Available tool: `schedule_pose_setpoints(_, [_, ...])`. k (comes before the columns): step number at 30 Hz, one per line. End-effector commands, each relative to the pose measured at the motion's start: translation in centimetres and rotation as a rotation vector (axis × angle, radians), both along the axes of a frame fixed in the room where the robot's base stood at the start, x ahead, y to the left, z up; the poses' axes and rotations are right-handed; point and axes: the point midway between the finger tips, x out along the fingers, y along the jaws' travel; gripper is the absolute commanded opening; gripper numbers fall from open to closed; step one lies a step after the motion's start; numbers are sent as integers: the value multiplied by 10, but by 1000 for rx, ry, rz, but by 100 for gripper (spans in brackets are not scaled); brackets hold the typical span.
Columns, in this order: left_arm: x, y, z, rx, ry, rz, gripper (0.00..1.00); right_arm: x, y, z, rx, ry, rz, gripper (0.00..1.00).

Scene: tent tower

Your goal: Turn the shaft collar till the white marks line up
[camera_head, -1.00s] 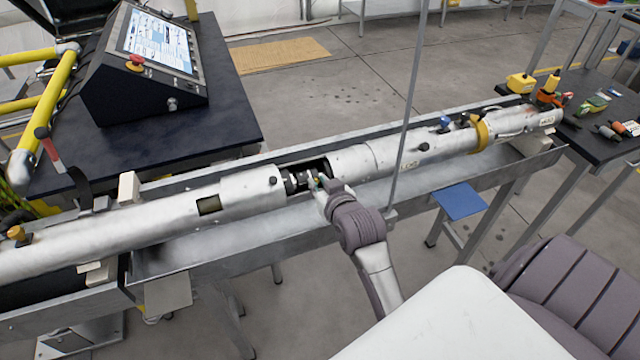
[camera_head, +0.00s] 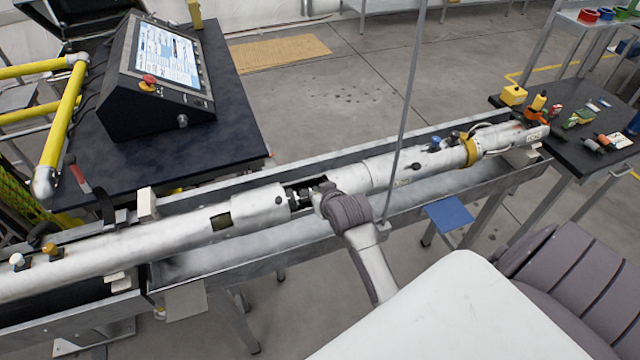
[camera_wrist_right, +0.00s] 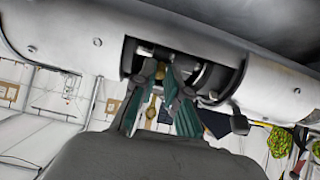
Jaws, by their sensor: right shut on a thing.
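The shaft collar (camera_wrist_right: 207,78) shows as dark and pale rings in the cut-out of a long silver tube (camera_head: 160,238). In the head view the dark shaft parts (camera_head: 298,194) show in the same gap. My right gripper (camera_wrist_right: 160,72) reaches into this opening from the near side, its two green-padded fingers close together at the shaft. It is shut on part of the collar; the exact contact is hard to make out. In the head view my right gripper (camera_head: 318,197) is mostly hidden by its own wrist. I cannot make out the white marks. My left gripper is out of view.
The tube lies along a metal trough (camera_head: 240,264). A thin upright pole (camera_head: 408,110) stands just right of my right arm. A console with a screen (camera_head: 165,75) sits on the dark table behind. A blue stool (camera_head: 449,213) and a tool table (camera_head: 590,130) are at right.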

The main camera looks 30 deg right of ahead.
Motion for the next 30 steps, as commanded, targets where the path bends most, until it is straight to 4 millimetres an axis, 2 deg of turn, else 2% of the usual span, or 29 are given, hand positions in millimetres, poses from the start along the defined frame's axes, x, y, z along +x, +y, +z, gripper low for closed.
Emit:
schedule_pose_setpoints(1, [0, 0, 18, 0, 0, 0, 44, 2, -1, 11, 5, 27, 0, 0])
schedule_pose_setpoints(7, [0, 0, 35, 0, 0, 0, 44, 7, -2, 10, 28, 121, 1, 0])
schedule_pose_setpoints(18, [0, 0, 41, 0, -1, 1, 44, 12, -3, 9, 55, 227, 0, 0])
schedule_pose_setpoints(30, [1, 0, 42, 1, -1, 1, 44, 12, -3, 9, 57, 236, 0, 0])
